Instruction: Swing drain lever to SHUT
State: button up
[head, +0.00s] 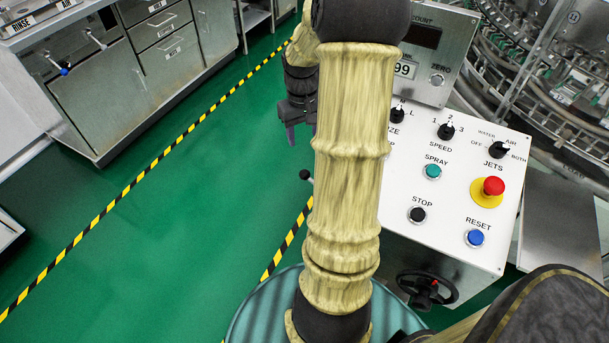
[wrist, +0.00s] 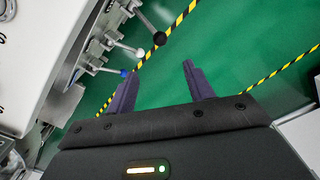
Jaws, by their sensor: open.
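Several levers stick out from the side of the white console in the wrist view. One has a black ball knob (wrist: 160,38), and a nearer one has a blue tip (wrist: 124,73). No label shows on them, so I cannot tell which is the drain lever. In the head view a black ball knob (head: 306,175) shows beside the console's left side; my arm hides the rest of that side. My gripper (wrist: 162,75) is open and empty, its left finger close to the blue tip in the picture. In the head view my gripper (head: 300,134) is partly hidden behind my arm.
The white console (head: 400,235) carries knobs, buttons and a red emergency stop (head: 494,187). A black handwheel (head: 427,289) is on its front. The rotary washer (head: 560,60) stands behind. Steel cabinets (head: 100,100) stand at left. The green floor (head: 200,180) between is clear.

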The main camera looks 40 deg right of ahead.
aim_at(305, 171)
notch_tip(305, 171, down, 17)
jog(key=b, duration=0.4)
jog(key=shift+d+f+b, duration=0.15)
jog(key=shift+f+b, duration=0.05)
jog(key=shift+b, duration=0.2)
grip_shut()
